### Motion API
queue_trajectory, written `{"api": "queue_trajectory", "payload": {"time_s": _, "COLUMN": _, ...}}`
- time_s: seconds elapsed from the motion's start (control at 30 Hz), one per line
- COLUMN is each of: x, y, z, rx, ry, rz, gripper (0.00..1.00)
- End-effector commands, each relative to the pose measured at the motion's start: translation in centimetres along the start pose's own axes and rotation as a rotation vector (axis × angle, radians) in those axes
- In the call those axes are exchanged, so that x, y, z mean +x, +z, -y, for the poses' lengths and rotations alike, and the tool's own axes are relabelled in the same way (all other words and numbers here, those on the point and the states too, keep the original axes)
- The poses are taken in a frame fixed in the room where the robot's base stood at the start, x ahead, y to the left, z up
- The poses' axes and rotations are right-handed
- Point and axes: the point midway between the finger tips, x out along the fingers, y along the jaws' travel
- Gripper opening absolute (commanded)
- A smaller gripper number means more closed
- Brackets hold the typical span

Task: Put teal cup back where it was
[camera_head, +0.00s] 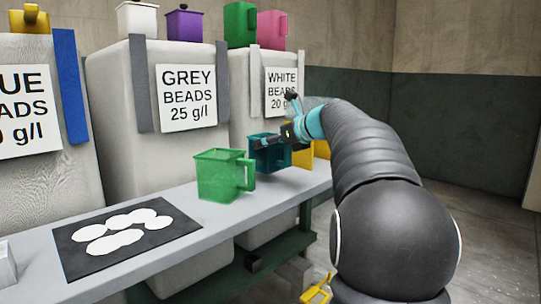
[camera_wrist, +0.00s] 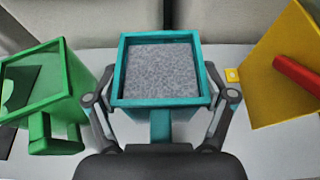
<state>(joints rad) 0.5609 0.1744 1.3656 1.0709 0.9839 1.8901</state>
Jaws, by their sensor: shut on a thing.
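The teal cup (camera_head: 266,156) is near the right part of the grey shelf, partly hidden by my arm in the head view. In the wrist view the teal cup (camera_wrist: 160,109) looks full of speckled grey beads. My gripper (camera_wrist: 160,108) is shut on it, one finger on each side, with the cup's handle toward my wrist. In the head view my gripper (camera_head: 287,139) reaches the cup from the right. I cannot tell whether the cup's base touches the shelf.
A green cup (camera_head: 220,177) stands on the shelf (camera_head: 268,203) left of the teal cup. A yellow container (camera_wrist: 277,82) with a red bar is close on the right. A black mat (camera_head: 72,258) with white discs lies at the left. Bead containers (camera_head: 108,115) stand behind.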

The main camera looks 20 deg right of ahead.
Motion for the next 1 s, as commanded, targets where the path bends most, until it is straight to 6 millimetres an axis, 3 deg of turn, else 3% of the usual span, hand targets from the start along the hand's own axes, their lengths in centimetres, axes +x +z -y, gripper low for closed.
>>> {"api": "queue_trajectory", "payload": {"time_s": 0.23, "x": 1.1, "y": -3.0, "z": 0.1, "rx": 0.003, "ry": -0.002, "rz": -0.001, "gripper": 0.47}}
{"api": "queue_trajectory", "payload": {"time_s": 0.6, "x": 1.3, "y": -3.3, "z": 0.1, "rx": 0.001, "ry": -0.002, "rz": 0.0, "gripper": 0.47}}
{"api": "queue_trajectory", "payload": {"time_s": 0.63, "x": 1.3, "y": -3.3, "z": 0.1, "rx": 0.001, "ry": -0.002, "rz": 0.0, "gripper": 0.84}}
{"api": "queue_trajectory", "payload": {"time_s": 0.7, "x": 1.2, "y": -3.3, "z": 0.1, "rx": 0.001, "ry": -0.002, "rz": 0.0, "gripper": 1.0}}
{"api": "queue_trajectory", "payload": {"time_s": 1.0, "x": 1.2, "y": -3.2, "z": 0.1, "rx": 0.001, "ry": -0.002, "rz": 0.0, "gripper": 1.0}}
